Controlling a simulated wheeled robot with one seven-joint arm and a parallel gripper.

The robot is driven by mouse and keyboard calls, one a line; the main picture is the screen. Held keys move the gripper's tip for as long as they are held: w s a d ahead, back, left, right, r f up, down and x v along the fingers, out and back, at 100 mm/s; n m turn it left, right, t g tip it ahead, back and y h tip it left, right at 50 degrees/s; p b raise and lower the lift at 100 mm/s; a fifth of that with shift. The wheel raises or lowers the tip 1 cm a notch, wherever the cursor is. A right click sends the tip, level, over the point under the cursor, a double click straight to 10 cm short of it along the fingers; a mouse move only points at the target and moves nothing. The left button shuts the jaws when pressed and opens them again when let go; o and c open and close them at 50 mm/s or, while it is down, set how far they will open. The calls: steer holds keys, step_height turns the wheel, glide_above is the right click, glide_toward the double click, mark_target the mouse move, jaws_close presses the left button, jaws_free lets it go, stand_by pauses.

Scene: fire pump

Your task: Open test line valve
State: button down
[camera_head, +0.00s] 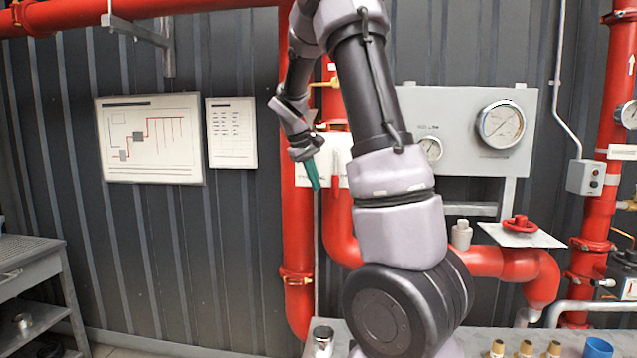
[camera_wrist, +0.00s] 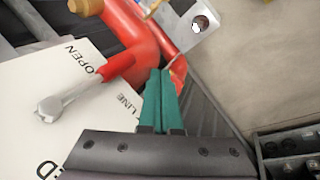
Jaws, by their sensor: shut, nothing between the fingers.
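The test line valve's lever (camera_wrist: 85,88) has a grey metal arm and a red grip. It lies across a white plate (camera_wrist: 30,75) printed with OPEN, LINE and a partly cut-off word ending in ED. The grip points toward the plate's edge, beside the word OPEN. In the head view the white plate (camera_head: 343,152) is partly hidden behind my arm. My gripper (camera_wrist: 160,74) has teal fingers pressed together and empty. They are just right of the red grip in the wrist view; I cannot tell whether they touch it. The gripper also shows in the head view (camera_head: 316,186).
Red pipes (camera_head: 298,240) run behind and beside the plate. A gauge panel (camera_head: 465,130) is right of my arm, with a red handwheel (camera_head: 520,224) below. A bench (camera_head: 470,340) with small fittings is in front. A grey shelf unit (camera_head: 30,262) stands far left.

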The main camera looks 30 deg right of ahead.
steer(key=w+a+v, duration=0.1)
steer(key=v, duration=0.9)
steer(key=s+a+m+t+y, duration=0.1)
steer(key=s+a+t+y, duration=0.1)
steer(key=s, duration=0.6)
steer(key=s+a+m+t+y, duration=0.2)
steer(key=s+a, duration=0.3)
steer(key=s, duration=0.4)
steer(key=s+a+m+t+y, duration=0.2)
steer(key=s+a, duration=0.1)
steer(key=s, duration=0.6)
steer(key=shift+a, duration=0.35)
steer(key=shift+s, duration=0.15)
